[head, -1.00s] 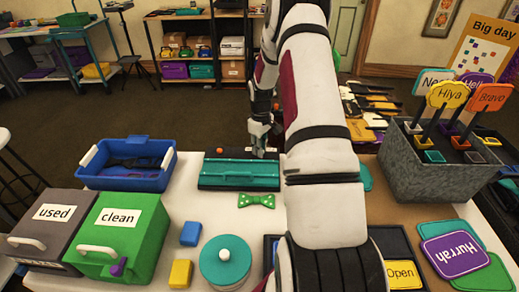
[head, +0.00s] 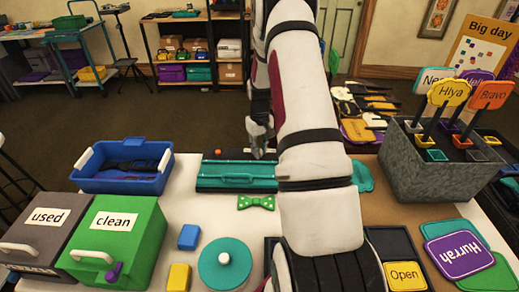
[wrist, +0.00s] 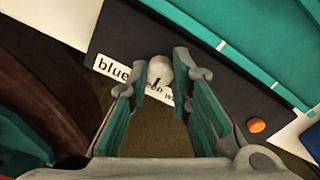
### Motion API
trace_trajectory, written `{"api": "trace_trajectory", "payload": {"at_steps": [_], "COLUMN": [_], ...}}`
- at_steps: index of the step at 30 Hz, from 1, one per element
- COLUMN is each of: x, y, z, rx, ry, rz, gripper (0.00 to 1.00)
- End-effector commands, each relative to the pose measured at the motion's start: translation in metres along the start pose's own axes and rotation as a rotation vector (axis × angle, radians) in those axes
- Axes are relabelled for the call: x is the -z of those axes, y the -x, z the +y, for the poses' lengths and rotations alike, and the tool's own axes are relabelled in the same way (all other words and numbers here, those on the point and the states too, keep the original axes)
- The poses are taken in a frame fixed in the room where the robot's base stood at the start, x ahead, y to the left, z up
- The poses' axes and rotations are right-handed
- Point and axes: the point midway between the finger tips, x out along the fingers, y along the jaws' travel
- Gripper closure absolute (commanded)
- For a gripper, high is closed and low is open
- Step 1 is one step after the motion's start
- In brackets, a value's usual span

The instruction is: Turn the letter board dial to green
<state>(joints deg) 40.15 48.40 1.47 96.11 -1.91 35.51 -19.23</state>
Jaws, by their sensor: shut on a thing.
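The letter board (head: 238,181) is a teal case with a dark strip at its back, lying on the white table. In the wrist view its dark panel (wrist: 205,57) carries a pale round dial knob (wrist: 159,70) with a small black mark on its near edge. A white label (wrist: 108,68) beside the knob reads "blue", then partly hidden letters "een" and "w". The mark faces the label around "een", but I cannot tell its exact setting. My gripper (wrist: 157,80) is shut on the knob, one finger on each side. It also shows in the head view (head: 261,147) behind the board.
An orange button (wrist: 256,126) sits on the panel right of my gripper. A green bow tie (head: 256,202) lies in front of the board. A blue bin (head: 122,181) stands left, and a grey sign box (head: 438,180) right.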

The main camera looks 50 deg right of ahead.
Motion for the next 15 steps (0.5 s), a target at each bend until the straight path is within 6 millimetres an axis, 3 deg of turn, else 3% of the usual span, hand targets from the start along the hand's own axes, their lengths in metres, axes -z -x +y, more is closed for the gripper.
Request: {"api": "trace_trajectory", "payload": {"at_steps": [5,6,9,15], "x": [0.0,0.0,0.0,0.0], "y": [-0.0003,-0.0003,-0.0003,-0.0002], "z": [-0.0014,-0.0014,-0.0012,-0.0007], "rx": [0.002,0.002,0.002,0.001], "ry": [0.002,0.002,0.002,0.002], "rz": [-0.001,-0.001,-0.001,0.0], "gripper": [1.0,0.78,0.6,0.6]}}
